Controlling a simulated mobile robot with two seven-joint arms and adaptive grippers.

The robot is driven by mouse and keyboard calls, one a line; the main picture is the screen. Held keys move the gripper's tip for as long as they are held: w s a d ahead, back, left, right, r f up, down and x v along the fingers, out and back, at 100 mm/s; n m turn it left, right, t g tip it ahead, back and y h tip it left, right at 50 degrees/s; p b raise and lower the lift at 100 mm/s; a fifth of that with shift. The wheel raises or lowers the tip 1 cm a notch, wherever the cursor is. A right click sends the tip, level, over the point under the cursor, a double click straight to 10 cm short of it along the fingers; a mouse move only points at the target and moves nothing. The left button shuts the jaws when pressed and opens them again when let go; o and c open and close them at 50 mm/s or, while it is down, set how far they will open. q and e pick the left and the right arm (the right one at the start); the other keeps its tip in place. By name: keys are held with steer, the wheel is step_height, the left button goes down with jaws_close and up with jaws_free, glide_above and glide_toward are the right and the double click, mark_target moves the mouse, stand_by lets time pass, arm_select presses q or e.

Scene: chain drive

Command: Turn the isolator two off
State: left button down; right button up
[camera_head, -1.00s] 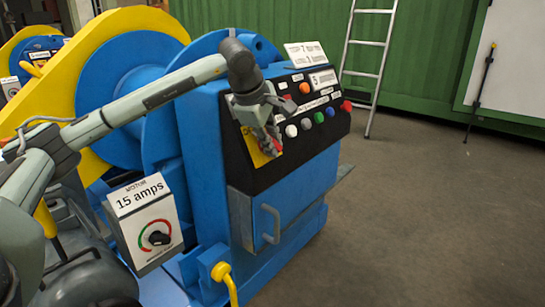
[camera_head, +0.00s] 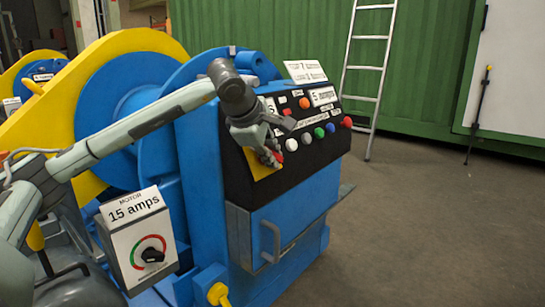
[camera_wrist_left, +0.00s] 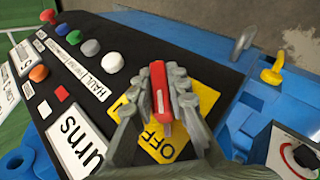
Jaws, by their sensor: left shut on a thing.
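The isolator is a yellow plate (camera_wrist_left: 205,96) with a red handle (camera_wrist_left: 158,88) on the black control panel. In the wrist view, the word OFF shows on the plate near the gripper's base, turned on its side. The red handle lies between the fingers of my left gripper (camera_wrist_left: 156,84), which is shut on it. In the head view, my left gripper (camera_head: 266,156) is at the panel's lower left, over the yellow plate (camera_head: 258,172), and hides most of the handle. Any isolator number is not readable. My right gripper is not in view.
A white button (camera_head: 291,144) and several coloured buttons sit right of the isolator. The blue cabinet (camera_head: 290,205) has a handle below. A "15 amps" motor box (camera_head: 137,235) stands at the lower left. A ladder (camera_head: 368,75) leans at the back; floor on the right is clear.

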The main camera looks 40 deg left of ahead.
arm_select(q)
steer(key=c, duration=1.5)
jaws_free()
steer(key=shift+r, duration=0.15)
steer(key=v, duration=1.2)
steer(key=shift+w, duration=0.1)
